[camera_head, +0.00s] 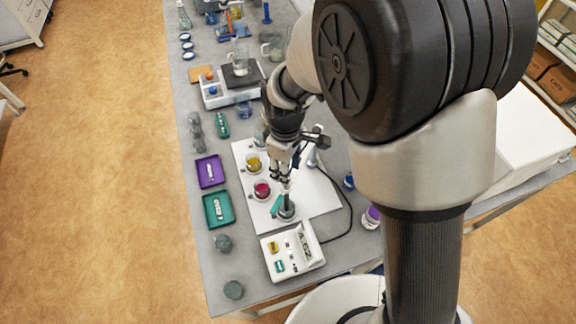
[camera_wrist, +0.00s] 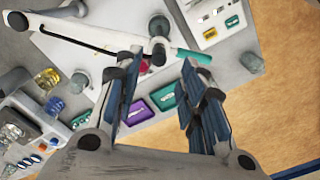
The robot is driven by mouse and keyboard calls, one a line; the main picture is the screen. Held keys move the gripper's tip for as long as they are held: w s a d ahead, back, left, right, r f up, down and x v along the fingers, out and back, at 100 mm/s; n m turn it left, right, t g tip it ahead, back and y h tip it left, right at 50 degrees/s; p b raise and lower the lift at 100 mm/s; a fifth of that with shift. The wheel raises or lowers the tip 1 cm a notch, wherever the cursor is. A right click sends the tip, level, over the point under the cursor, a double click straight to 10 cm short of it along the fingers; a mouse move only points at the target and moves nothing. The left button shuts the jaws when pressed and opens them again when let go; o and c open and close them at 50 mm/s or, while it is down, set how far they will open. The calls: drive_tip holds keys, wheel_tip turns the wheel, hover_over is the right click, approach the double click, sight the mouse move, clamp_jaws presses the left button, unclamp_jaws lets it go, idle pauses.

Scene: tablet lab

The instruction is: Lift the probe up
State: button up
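The probe (camera_head: 276,206) appears as a small teal-green piece beside a short upright stand (camera_head: 287,210) on the white mat. In the wrist view, the teal probe (camera_wrist: 195,56) points to the right from a pale joint between and just beyond my fingertips. My gripper (camera_head: 281,178) hangs close above and behind the stand. In the wrist view its two fingers (camera_wrist: 158,72) are spread apart, with nothing seen held between them. I cannot tell whether a finger touches the stand or probe. A white meter box (camera_head: 293,250) stands in front, with a black cable curving beside the mat.
Beakers with red (camera_head: 262,189) and yellow (camera_head: 254,163) liquid stand left of my gripper. A purple tray (camera_head: 200,181) and a green tray (camera_head: 229,214) lie at the table's left. A scale (camera_head: 214,98) stands farther back.

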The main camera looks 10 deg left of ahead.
wheel_tip(320, 180, down, 6)
drive_tip(key=shift+w+r, duration=0.1)
drive_tip(key=shift+r, duration=0.05)
drive_tip(key=shift+c, duration=0.3)
clamp_jaws()
idle(0.6)
